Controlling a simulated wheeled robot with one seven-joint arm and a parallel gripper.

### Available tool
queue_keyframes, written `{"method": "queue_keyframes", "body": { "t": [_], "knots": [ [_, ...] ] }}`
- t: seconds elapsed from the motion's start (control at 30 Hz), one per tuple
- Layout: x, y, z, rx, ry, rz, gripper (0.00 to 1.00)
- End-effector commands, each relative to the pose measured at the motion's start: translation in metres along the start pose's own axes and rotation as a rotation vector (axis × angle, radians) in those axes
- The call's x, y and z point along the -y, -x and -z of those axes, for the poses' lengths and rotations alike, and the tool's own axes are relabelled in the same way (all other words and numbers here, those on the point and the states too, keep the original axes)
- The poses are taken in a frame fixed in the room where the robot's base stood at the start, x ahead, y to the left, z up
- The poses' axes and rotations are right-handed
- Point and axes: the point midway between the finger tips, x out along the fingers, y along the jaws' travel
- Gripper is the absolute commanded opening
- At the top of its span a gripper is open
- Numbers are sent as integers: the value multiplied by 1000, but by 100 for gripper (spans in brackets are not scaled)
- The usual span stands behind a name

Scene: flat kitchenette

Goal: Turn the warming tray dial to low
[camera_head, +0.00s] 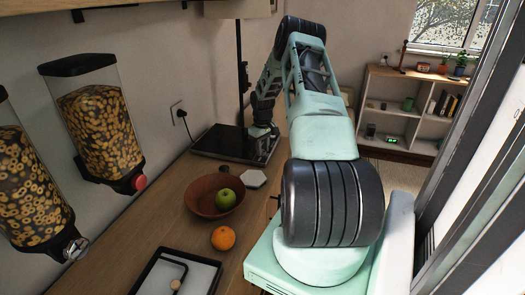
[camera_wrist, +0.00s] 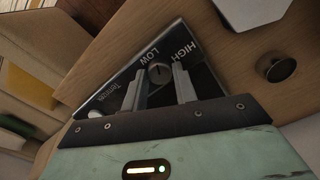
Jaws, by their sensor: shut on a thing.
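The warming tray (camera_head: 210,143) is a flat dark slab at the back of the wooden counter, with a cord to the wall outlet. In the wrist view its dark panel (camera_wrist: 118,80) carries the words LOW and HIGH and a small round dial (camera_wrist: 159,72) with a pointer line. My gripper (camera_wrist: 160,78) has one finger on either side of the dial and is shut on it. The words sit just beyond the dial. The exact pointer setting is hard to read. In the head view my gripper (camera_head: 262,150) is over the tray's right end; the dial is hidden there.
A white hexagonal piece (camera_head: 254,178) lies near the tray. A brown bowl (camera_head: 205,208) with a green apple (camera_head: 226,199) and an orange (camera_head: 223,238) are nearer. Cereal dispensers (camera_head: 97,125) hang on the left wall. A dark round knob (camera_wrist: 278,67) is on the wood.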

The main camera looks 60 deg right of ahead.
Motion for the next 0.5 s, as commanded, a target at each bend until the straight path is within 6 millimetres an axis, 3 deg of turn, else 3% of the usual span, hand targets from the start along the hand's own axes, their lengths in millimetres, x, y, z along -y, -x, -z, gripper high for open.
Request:
{"method": "queue_keyframes", "body": {
  "t": [0.5],
  "knots": [
    [0,1,1,-2,382,-2,6]
  ]
}}
